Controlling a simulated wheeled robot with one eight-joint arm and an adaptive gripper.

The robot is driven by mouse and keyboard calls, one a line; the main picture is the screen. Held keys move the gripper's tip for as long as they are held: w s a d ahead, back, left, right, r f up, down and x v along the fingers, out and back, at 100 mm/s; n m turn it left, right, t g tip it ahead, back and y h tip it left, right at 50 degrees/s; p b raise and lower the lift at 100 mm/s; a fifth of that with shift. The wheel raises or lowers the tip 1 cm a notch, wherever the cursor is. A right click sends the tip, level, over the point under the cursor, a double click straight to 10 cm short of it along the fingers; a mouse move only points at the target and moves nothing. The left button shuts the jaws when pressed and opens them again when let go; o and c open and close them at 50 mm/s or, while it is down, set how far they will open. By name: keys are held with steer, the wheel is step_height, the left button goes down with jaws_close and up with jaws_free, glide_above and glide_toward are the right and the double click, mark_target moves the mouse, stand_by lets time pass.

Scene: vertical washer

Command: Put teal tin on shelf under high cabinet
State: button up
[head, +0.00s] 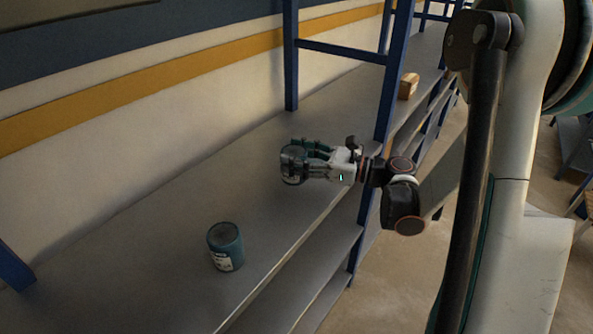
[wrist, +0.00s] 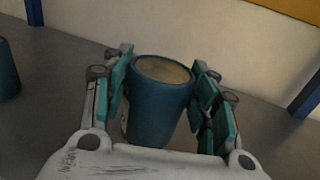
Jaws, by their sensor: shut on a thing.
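My gripper (head: 300,160) is shut on a teal tin (wrist: 158,108), with a teal-padded finger on each side of it in the wrist view. The held tin (head: 292,166) shows in the head view over the grey metal shelf (head: 160,215). Whether its base touches the shelf cannot be told. A second teal tin (head: 226,247) with a pale label stands upright on the same shelf, nearer and to the left. Its edge also shows at the left of the wrist view (wrist: 6,70). No high cabinet can be made out for certain.
Blue posts (head: 290,60) and a crossbar (head: 340,51) frame the rack. A small brown box (head: 408,86) sits farther along. A lower shelf (head: 315,270) lies below. The wall behind has a yellow stripe (head: 130,95). Shelf surface between the two tins is bare.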

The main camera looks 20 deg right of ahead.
steer(key=shift+f+b, duration=0.6)
steer(key=shift+f, duration=1.2)
steer(key=shift+f, duration=0.15)
steer(key=o, duration=1.3)
steer(key=shift+o, duration=0.2)
steer(key=shift+r, duration=0.2)
steer(key=p+v, duration=0.2)
steer(key=v, duration=1)
